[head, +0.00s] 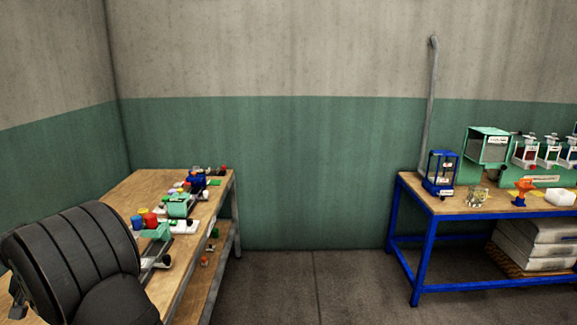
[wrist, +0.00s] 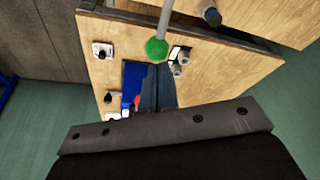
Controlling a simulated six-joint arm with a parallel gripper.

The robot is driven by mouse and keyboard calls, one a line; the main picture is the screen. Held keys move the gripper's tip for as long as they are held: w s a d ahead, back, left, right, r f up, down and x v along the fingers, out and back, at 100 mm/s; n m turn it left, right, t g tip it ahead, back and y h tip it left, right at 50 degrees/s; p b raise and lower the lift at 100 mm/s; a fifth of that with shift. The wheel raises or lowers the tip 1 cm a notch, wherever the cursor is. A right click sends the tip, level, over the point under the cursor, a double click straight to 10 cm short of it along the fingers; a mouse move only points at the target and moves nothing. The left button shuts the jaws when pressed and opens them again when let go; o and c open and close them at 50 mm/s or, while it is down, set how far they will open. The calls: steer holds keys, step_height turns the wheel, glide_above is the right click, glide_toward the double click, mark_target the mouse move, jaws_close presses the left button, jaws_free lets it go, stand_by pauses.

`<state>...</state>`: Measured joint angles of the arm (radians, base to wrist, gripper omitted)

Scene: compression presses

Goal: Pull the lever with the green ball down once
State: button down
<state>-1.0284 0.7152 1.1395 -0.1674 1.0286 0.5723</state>
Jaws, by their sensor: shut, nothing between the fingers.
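In the wrist view, the lever's green ball (wrist: 156,49) sits at the end of a light grey rod (wrist: 167,14) that runs up out of the picture. My gripper (wrist: 157,70) is shut and empty, its dark fingers just below the green ball in the picture. Whether they touch the ball I cannot tell. The lever's far end is out of view. In the head view, I cannot make out the green ball or my gripper; the dark arm part at the lower left is mine.
A wooden bench (wrist: 225,50) with bolts and small fittings lies under the gripper. A blue part (wrist: 134,77) is beside the fingers. In the head view, the left bench (head: 138,188) holds several small devices. A blue-framed table (head: 408,186) with presses stands at right; floor between is clear.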

steer(key=shift+f, duration=3.2)
step_height(320, 180, up, 13)
steer(key=shift+f, duration=0.2)
stand_by(0.4)
steer(key=shift+f, duration=3.55)
